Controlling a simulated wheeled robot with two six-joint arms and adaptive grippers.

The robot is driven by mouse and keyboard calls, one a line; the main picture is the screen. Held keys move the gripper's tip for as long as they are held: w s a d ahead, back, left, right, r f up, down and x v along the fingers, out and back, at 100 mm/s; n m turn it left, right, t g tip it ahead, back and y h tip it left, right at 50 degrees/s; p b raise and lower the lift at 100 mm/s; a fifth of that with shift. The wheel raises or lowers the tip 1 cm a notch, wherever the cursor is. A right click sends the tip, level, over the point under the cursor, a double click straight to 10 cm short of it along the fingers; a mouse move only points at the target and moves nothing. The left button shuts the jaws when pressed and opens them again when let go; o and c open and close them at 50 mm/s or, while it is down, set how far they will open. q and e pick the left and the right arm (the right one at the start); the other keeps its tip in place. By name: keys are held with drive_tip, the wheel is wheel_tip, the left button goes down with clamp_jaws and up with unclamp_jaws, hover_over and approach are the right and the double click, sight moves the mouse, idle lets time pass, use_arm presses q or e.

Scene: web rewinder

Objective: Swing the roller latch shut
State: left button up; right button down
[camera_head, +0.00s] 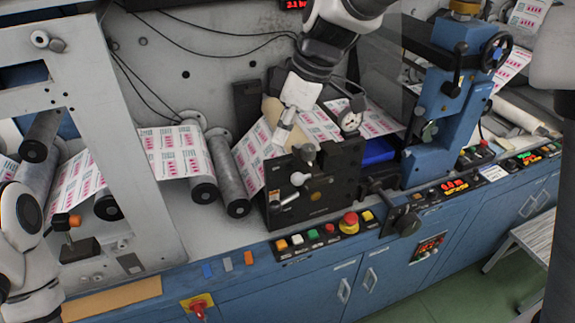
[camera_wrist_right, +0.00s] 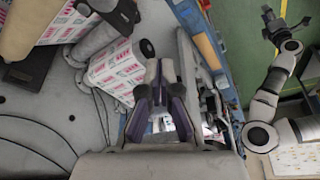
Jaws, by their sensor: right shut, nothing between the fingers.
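A black roller-end housing (camera_head: 318,190) stands at the front of the machine bed, with several grey and silver knobs and levers on its face. The roller latch seems to be among these; I cannot tell which part it is or its exact position. My right gripper (camera_head: 282,132) points down just above and behind the housing's left side, by the printed web. It is shut and empty; its fingers also show in the right wrist view (camera_wrist_right: 160,75). My left gripper (camera_wrist_right: 275,25) shows small in the right wrist view, away from the housing; its finger state is unclear.
Printed web (camera_head: 176,150) runs over grey rollers (camera_head: 230,178) left of the housing. A button panel (camera_head: 325,236) with a red emergency stop (camera_head: 348,222) lies in front.

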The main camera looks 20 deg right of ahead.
wheel_tip(320, 180, down, 9)
drive_tip(key=d+p, duration=0.1)
drive_tip(key=p, duration=0.2)
drive_tip(key=shift+s+r, duration=0.15)
drive_tip(key=shift+s, duration=0.1)
drive_tip(key=shift+a, duration=0.1)
drive_tip(key=shift+w, duration=0.2)
